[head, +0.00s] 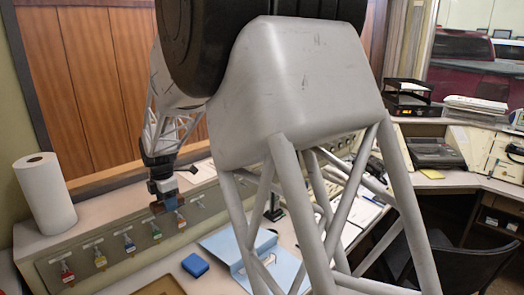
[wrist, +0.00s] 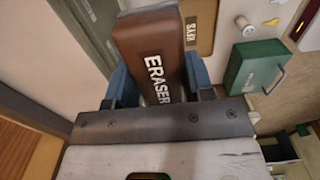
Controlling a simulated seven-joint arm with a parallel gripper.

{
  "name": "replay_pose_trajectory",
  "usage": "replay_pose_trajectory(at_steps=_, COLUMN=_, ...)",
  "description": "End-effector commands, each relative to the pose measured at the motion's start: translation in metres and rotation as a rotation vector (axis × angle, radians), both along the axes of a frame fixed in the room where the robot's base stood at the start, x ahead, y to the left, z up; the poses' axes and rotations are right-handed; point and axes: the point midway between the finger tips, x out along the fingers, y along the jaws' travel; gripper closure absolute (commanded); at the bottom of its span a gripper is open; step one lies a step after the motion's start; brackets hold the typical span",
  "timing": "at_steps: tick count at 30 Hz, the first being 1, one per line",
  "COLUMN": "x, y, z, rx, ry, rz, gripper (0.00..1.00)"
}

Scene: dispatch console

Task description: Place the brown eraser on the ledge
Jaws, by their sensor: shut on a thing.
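The brown eraser (wrist: 150,52), lettered ERASER in white, is held between the two blue finger pads of my gripper (wrist: 150,85) in the wrist view. It sticks out beyond the fingertips. In the head view my gripper (head: 165,201) is small and hangs at the long pale ledge (head: 112,222) under the wood panelling, near the ledge's front edge. I cannot tell whether the eraser touches the ledge. My own arm hides much of the middle of the head view.
A paper towel roll (head: 46,194) stands at the ledge's left end. Coloured key tags (head: 129,243) hang on the panel below. A blue box (head: 195,265) and blue folder (head: 235,243) lie on the desk. A green box (wrist: 256,66) shows right in the wrist view.

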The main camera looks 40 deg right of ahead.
Motion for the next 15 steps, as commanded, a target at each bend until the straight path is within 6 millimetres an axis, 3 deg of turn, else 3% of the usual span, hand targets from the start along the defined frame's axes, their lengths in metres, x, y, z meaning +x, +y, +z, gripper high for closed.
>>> replay_pose_trajectory(at_steps=6, x=0.027, y=0.003, z=0.022, rx=0.000, ry=-0.001, rz=0.004, gripper=0.76)
replay_pose_trajectory(at_steps=15, x=0.031, y=0.004, z=0.026, rx=0.000, ry=0.000, rz=0.004, gripper=0.76)
